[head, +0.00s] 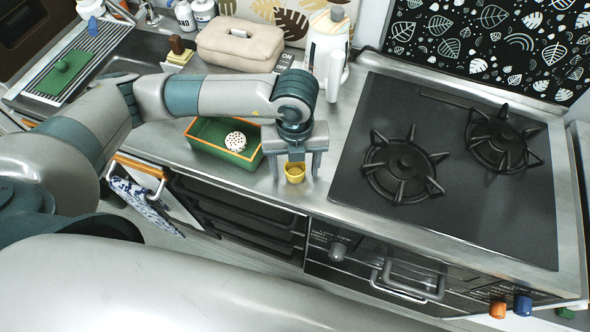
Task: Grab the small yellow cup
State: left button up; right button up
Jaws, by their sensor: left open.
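The small yellow cup (294,174) stands on the steel counter near its front edge, just left of the cooktop. My left gripper (295,168) points down over the cup, with its two fingers apart on the left and right of it. The fingers look open, and I cannot tell whether they touch the cup. The gripper body hides the area behind the cup. My right gripper is not in view.
A green box with an orange rim (216,151) holding a white dotted item (235,142) is close left of the gripper. A white jug (327,50) stands behind. The black cooktop (455,215) is to the right. A sink (140,52) lies back left.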

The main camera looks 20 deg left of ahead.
aim_at(295, 173)
pick_arm(q)
jog(key=c, duration=1.1)
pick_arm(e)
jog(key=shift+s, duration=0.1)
pick_arm(q)
jog(key=shift+r, duration=0.15)
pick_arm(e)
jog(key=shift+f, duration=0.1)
